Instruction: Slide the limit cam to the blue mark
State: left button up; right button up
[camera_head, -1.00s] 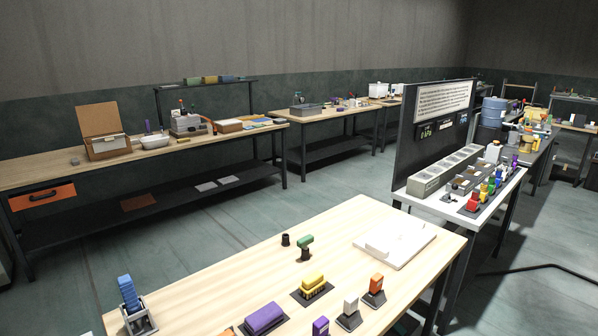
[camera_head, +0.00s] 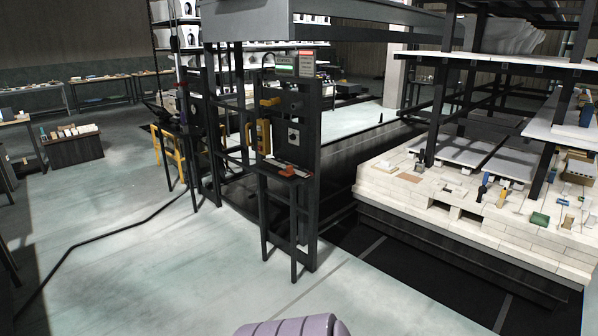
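I cannot pick out the limit cam or the blue mark for certain at this distance. A dark control post (camera_head: 310,150) stands in the middle of the head view. It carries small labels (camera_head: 296,64) near its top, an orange-yellow bracket (camera_head: 262,135) and a small grey box with a dark knob (camera_head: 293,138). A small shelf on it (camera_head: 283,172) holds a few small items, one of them red-orange. Neither of my grippers is in view.
The kiln car (camera_head: 400,190) with pale bricks, dark posts and shelves stands on the right, above a dark track pit. A black cable (camera_head: 110,232) crosses the floor on the left. Open pale floor (camera_head: 180,270) lies in front of the post. A yellow stool (camera_head: 170,155) stands left of it.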

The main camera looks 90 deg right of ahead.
aim_at(290, 172)
jog(key=z, duration=2.75)
jog(key=i+j, duration=0.1)
jog(key=i, duration=0.85)
jog(key=j+u, duration=0.05)
jog(key=j, duration=0.05)
